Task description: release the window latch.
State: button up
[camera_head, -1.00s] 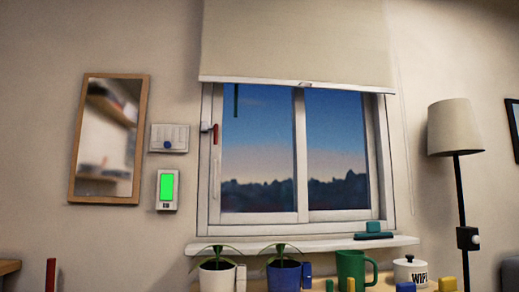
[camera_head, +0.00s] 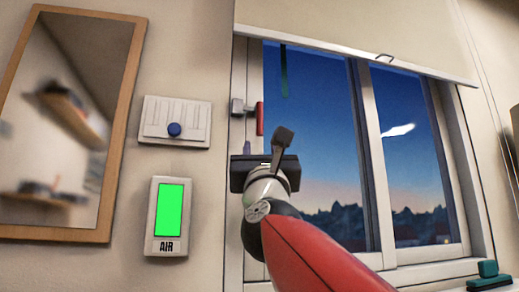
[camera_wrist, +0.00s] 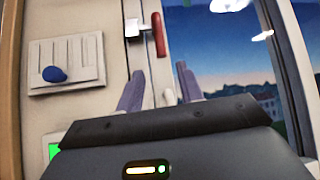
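The window latch has a red upright handle (camera_head: 260,118) beside a grey mount (camera_head: 238,107) on the left side of the window frame. In the wrist view the red handle (camera_wrist: 158,35) shows at top centre, with its pale mount (camera_wrist: 133,27) to its left. My gripper (camera_head: 265,145) is just below the handle in the head view. In the wrist view my gripper (camera_wrist: 160,84) has its two fingers apart with nothing between them. The handle lies beyond the fingertips, and I see no contact.
A white panel with a blue knob (camera_head: 174,129) and an AIR unit with a green screen (camera_head: 169,208) are on the wall left of the window. A framed mirror (camera_head: 70,120) hangs further left. A blind (camera_head: 350,28) covers the window top. A teal item (camera_head: 488,275) is at lower right.

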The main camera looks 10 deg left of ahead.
aim_at(260, 132)
jog(key=shift+m, duration=0.3)
jog(key=p+x, duration=0.2)
jog(key=x, duration=0.1)
jog(key=p+x, duration=0.3)
jog(key=x, duration=0.1)
jog(key=shift+s+d+r, duration=0.15)
jog(key=shift+s+r, duration=0.05)
jog(key=shift+r, duration=0.15)
jog(key=shift+w+r+p, duration=0.1)
jog(key=shift+w+p, duration=0.2)
jog(key=shift+p, duration=0.05)
grip_shut()
